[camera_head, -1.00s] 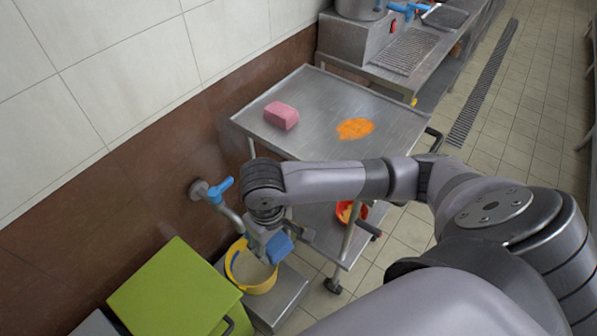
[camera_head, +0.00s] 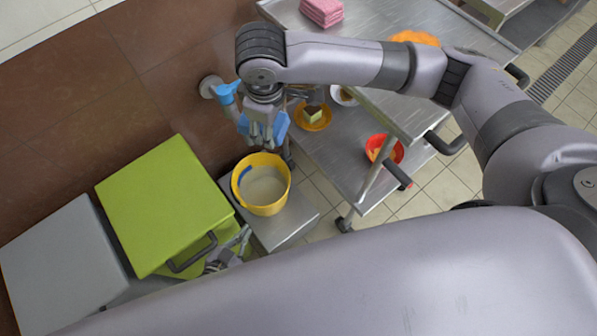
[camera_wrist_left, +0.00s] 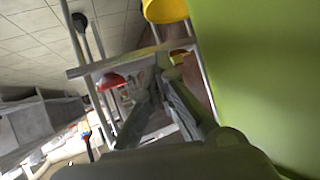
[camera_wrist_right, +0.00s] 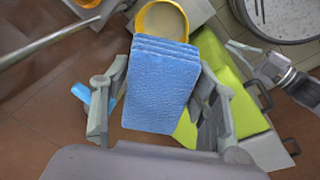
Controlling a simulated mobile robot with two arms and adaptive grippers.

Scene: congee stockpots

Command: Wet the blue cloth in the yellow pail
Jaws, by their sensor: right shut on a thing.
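The blue cloth (camera_wrist_right: 162,85), a thick folded block, is held between the fingers of my right gripper (camera_head: 265,128). In the head view its blue edges show on both sides of the fingers, beside the wall tap. The yellow pail (camera_head: 241,196) stands below, holding greyish liquid. In the right wrist view the cloth overlaps the near part of the pail (camera_wrist_right: 183,12); in the head view they are apart. My left gripper (camera_head: 240,241) is low beside the green bin, partly hidden by my own body. Its fingers look apart and empty in the left wrist view (camera_wrist_left: 160,80).
The pail stands on a low metal stand (camera_head: 298,226). The green bin (camera_head: 165,205) and a grey bin (camera_head: 60,260) are left. A steel cart (camera_head: 375,18) carries a pink block (camera_head: 322,12); its lower shelf holds a red bowl (camera_head: 396,152). The wall tap (camera_head: 225,92) has a blue handle.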

